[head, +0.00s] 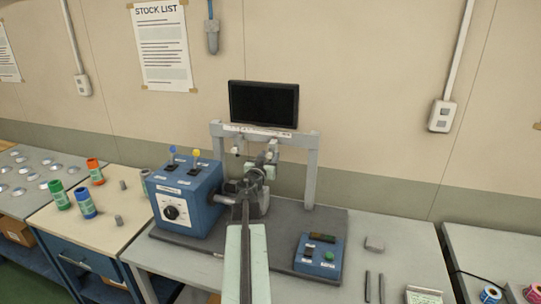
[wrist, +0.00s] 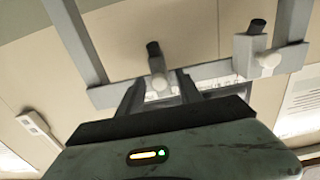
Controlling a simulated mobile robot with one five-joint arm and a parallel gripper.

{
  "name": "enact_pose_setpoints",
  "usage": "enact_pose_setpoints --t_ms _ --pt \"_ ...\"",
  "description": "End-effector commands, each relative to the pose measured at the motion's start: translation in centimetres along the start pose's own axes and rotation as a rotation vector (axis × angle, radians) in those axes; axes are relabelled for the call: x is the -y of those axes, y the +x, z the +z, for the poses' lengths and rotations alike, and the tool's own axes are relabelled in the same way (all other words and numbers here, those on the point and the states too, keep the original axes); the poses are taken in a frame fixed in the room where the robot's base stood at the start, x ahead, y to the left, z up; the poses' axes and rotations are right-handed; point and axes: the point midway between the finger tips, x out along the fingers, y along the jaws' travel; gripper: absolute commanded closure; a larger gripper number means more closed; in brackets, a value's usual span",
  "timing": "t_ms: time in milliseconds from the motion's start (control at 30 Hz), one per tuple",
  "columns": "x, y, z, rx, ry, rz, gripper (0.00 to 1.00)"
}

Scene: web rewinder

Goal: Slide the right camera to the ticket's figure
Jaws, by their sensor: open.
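The rewinder's grey gantry (head: 312,170) stands behind the blue control box, with a pale scale strip (head: 262,130) on its crossbar. Two small cameras hang from the bar. The left camera (head: 237,149) is clear of my arm; the right camera (head: 272,146) is partly hidden by my gripper (head: 260,168). The wrist view is turned over: the right camera (wrist: 157,66) shows between my open fingers (wrist: 160,84), with its pale knob near the tips. The left camera (wrist: 260,52) is farther right there. Contact is not clear. A printed card (head: 424,296), possibly the ticket, lies front right, unreadable.
A blue control box (head: 185,200) with levers and a dial stands left of my arm. A small blue button box (head: 319,256) is to the right. A dark monitor (head: 263,104) is above the gantry.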

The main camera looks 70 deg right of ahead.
Motion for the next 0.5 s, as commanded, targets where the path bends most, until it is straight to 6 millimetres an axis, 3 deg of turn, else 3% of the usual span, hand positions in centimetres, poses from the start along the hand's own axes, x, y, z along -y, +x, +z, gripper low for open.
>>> enact_pose_setpoints --t_ms 67,300,433,500 --pt "0.08 0.91 0.00 0.000 0.000 0.000 0.58" --pt "0.04 0.89 0.00 0.000 0.000 -0.001 0.61" --pt "0.05 0.88 0.00 0.000 0.000 -0.001 0.97" --pt "0.06 0.88 0.00 0.000 0.000 -0.001 1.00"
